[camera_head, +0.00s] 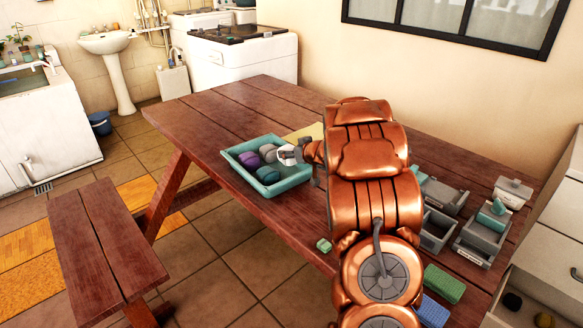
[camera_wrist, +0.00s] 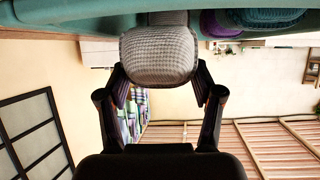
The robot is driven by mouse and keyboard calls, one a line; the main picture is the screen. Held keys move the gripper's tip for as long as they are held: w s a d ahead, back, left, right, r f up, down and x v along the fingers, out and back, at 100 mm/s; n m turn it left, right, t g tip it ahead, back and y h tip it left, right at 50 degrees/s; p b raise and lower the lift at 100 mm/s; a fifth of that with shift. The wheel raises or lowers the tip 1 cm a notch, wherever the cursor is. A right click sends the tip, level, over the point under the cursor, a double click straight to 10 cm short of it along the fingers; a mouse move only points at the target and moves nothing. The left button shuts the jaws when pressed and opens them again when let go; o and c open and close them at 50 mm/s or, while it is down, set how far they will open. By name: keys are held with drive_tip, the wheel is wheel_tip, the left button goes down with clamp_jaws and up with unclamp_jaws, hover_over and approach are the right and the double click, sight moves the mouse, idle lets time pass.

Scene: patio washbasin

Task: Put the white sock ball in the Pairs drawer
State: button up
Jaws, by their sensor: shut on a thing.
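The white sock ball (camera_wrist: 158,48) is a pale knitted ball between my two fingers in the wrist view. My gripper (camera_wrist: 158,78) is shut on it. In the head view my gripper (camera_head: 297,153) is at the right side of a teal tray (camera_head: 283,187), with the pale ball at its tip. The tray holds a purple ball (camera_head: 249,159), a grey ball (camera_head: 268,152) and a teal ball (camera_head: 267,175). An open drawer (camera_head: 552,296) at the lower right holds a dark ball and a yellow ball. I cannot read a Pairs label on it.
The tray stands on a wooden picnic table (camera_head: 215,115). Grey bins (camera_head: 483,238) stand at the table's right, with a green sponge (camera_head: 444,283) and a blue sponge (camera_head: 432,312) nearby. A small green block (camera_head: 324,245) lies at the front edge. A bench (camera_head: 100,245) is at left.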

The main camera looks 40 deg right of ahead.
sight(302, 172)
drive_tip(key=shift+f, duration=2.35)
drive_tip(key=shift+f, duration=0.1)
drive_tip(key=o, duration=1.1)
drive_tip(key=shift+f+b, duration=0.3)
drive_tip(key=shift+b, duration=0.45)
drive_tip(key=v, duration=0.7)
drive_tip(key=shift+w+r+p, duration=0.15)
drive_tip(key=shift+p, duration=0.2)
drive_tip(key=shift+s+r, duration=0.15)
drive_tip(key=shift+s, duration=0.4)
